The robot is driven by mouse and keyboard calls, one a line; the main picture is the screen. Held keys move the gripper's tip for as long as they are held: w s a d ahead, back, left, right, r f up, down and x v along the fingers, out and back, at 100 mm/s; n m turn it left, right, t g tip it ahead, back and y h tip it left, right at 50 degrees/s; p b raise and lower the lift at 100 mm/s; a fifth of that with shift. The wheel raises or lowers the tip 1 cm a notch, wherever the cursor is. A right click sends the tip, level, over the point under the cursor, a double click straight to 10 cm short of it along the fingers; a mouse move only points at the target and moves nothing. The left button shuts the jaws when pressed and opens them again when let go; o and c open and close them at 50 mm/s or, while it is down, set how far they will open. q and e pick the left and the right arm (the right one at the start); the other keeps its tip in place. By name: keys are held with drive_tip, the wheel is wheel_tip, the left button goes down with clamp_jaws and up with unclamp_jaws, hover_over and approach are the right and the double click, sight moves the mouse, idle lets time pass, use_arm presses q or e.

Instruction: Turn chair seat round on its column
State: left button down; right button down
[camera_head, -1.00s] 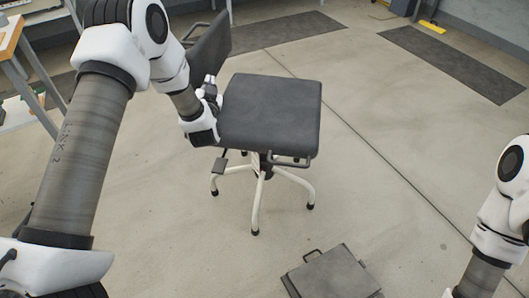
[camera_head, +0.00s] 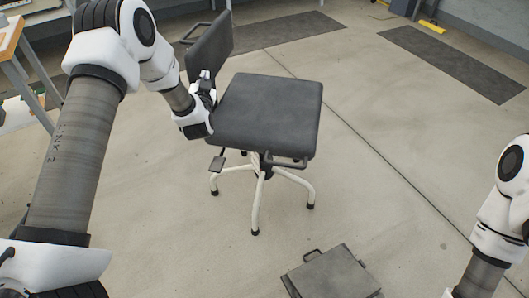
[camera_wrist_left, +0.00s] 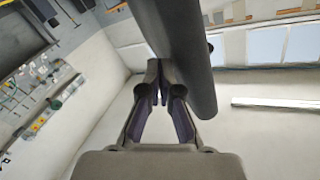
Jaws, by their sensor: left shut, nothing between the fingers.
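The chair has a dark square seat (camera_head: 266,112), a dark backrest (camera_head: 209,47) at its left, and a pale base with several legs (camera_head: 259,205). My left gripper (camera_head: 207,84) is at the seat's left edge, close to the backrest, shut and empty. In the left wrist view its fingertips (camera_wrist_left: 163,70) are together beside a dark panel of the chair (camera_wrist_left: 188,50); contact is hard to tell. The column under the seat is mostly hidden. My right arm shows at the right edge of the head view, but its gripper is out of frame.
A grey flat box with a handle (camera_head: 332,273) lies on the floor in front of the chair. Dark mats (camera_head: 455,64) lie at the back. A table (camera_head: 12,40) stands at far left. Floor right of the chair is clear.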

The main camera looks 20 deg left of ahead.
sight(199, 72)
use_arm(q)
drive_tip(key=shift+w+a, duration=0.45)
drive_tip(key=shift+a, duration=0.25)
drive_tip(key=shift+a, duration=0.15)
drive_tip(key=shift+w+a, duration=0.75)
drive_tip(key=shift+a, duration=0.05)
drive_tip(key=shift+w+a+b, duration=0.5)
drive_tip(key=shift+w+a, duration=0.35)
drive_tip(key=shift+w, duration=0.05)
drive_tip(key=shift+w+a, duration=0.1)
drive_tip(key=shift+b+x, duration=0.45)
drive_tip(key=shift+x, duration=0.6)
drive_tip(key=shift+a, duration=0.2)
